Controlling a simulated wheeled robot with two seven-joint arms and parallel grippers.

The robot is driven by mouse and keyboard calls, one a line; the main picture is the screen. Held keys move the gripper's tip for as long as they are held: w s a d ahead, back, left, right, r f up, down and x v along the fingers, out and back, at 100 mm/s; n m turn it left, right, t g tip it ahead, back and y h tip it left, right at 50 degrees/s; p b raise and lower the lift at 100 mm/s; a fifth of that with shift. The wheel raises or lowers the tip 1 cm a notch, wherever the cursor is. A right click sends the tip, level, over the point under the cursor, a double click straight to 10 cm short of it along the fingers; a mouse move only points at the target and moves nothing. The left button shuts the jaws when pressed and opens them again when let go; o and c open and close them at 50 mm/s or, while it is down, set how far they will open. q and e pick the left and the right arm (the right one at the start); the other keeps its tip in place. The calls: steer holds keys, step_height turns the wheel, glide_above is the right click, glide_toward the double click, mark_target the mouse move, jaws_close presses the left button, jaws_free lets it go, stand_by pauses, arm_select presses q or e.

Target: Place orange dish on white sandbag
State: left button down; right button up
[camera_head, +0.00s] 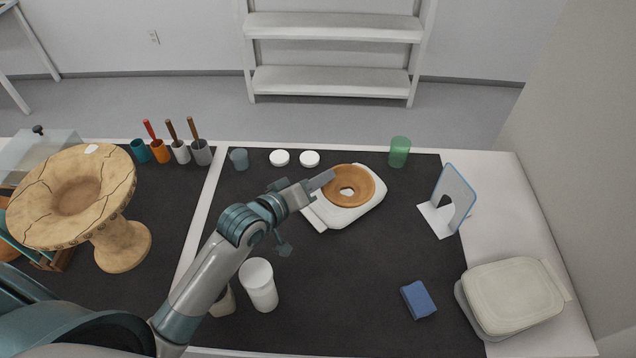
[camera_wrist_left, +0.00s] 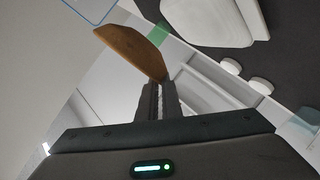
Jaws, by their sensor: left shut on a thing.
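The orange dish (camera_head: 364,179) is a round orange-brown piece with a pale opening in its middle. My left gripper (camera_head: 326,180) is shut on its left rim in the head view. The white sandbag (camera_head: 373,209) lies on the dark mat, and the dish overlaps it from above in that view. In the left wrist view the dish (camera_wrist_left: 133,48) is seen nearly edge-on at the fingertips (camera_wrist_left: 157,88). The white sandbag (camera_wrist_left: 220,22) shows apart from it there, with a gap between. My right gripper is not in view.
A green cup (camera_head: 399,152) and two white lids (camera_head: 309,158) stand behind the sandbag. A blue-edged stand (camera_head: 454,199) is to its right. A white jar (camera_head: 259,285) is near my arm, and a blue block (camera_head: 418,299) lies front right. The mat between them is clear.

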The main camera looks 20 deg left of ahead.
arm_select(q)
steer(key=w+a+f+p, duration=0.1)
steer(key=w+a+f, duration=0.5)
steer(key=a, duration=0.2)
steer(key=shift+w+a+f, duration=0.2)
steer(key=shift+w+a, duration=0.05)
steer(key=shift+a, duration=0.1)
steer(key=shift+f+p, duration=0.35)
steer(key=shift+f, duration=1.6)
steer(key=shift+f, duration=0.1)
